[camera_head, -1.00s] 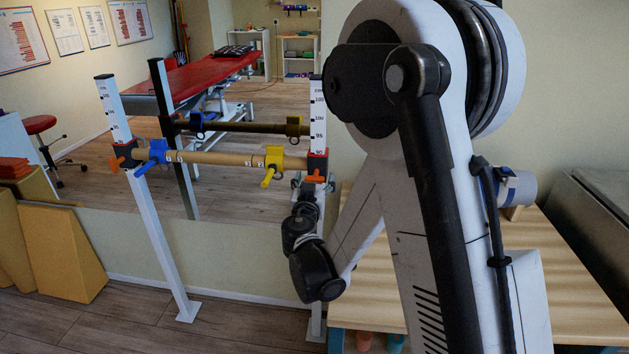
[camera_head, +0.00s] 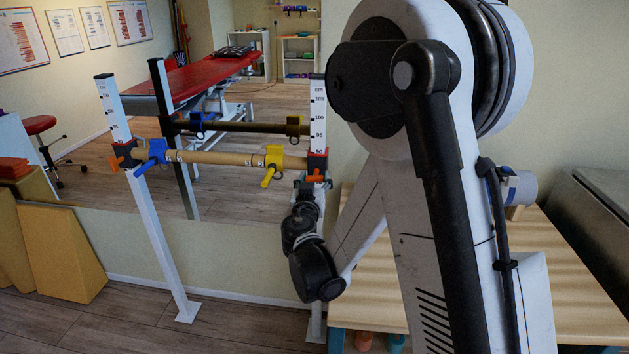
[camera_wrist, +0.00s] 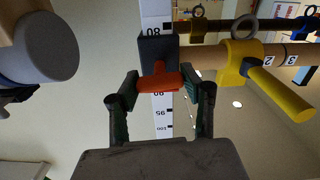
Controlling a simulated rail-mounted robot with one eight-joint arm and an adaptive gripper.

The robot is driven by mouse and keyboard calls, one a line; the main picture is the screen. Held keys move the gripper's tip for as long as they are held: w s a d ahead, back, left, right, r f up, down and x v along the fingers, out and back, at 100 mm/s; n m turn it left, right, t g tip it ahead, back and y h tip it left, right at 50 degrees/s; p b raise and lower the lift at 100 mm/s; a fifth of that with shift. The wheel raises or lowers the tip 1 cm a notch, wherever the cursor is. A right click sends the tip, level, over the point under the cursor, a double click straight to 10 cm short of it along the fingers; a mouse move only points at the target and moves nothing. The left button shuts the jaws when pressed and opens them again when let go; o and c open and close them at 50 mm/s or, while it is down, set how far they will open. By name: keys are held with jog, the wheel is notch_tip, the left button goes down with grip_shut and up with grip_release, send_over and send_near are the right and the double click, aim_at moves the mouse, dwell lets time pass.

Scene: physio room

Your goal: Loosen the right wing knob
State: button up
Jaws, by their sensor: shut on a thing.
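The right wing knob (camera_wrist: 160,78) is orange-red and sits on the dark clamp block of the right upright. In the wrist view my gripper (camera_wrist: 160,88) has one finger at each end of the knob and is shut on it. In the head view the same knob (camera_head: 315,179) shows at the right post, below the red-and-black bracket (camera_head: 318,162). My gripper there is mostly hidden behind my dark wrist. The right upright (camera_wrist: 157,20) carries a printed scale. The left wing knob (camera_head: 117,162), also orange, is on the left upright (camera_head: 150,215).
A wooden bar (camera_head: 215,158) spans the uprights. A yellow clip (camera_wrist: 240,65) with a protruding peg is close beside my gripper, and a blue clip (camera_head: 154,151) is at the left end. A mirror (camera_head: 245,200) stands behind. A wooden bench (camera_head: 565,285) is at right.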

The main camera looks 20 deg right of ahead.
jog(key=n+b, duration=0.1)
jog(key=n, duration=0.3)
jog(key=shift+b, duration=0.3)
jog(key=n+b, duration=0.1)
jog(key=n, duration=0.3)
jog(key=shift+n, duration=0.4)
jog(key=n+b, duration=0.1)
jog(key=n, duration=0.3)
jog(key=shift+f, duration=0.1)
jog(key=shift+n+b, duration=0.35)
jog(key=shift+n, duration=1.75)
jog(key=o, duration=1.2)
jog(key=shift+a, duration=0.1)
jog(key=v, duration=1.2)
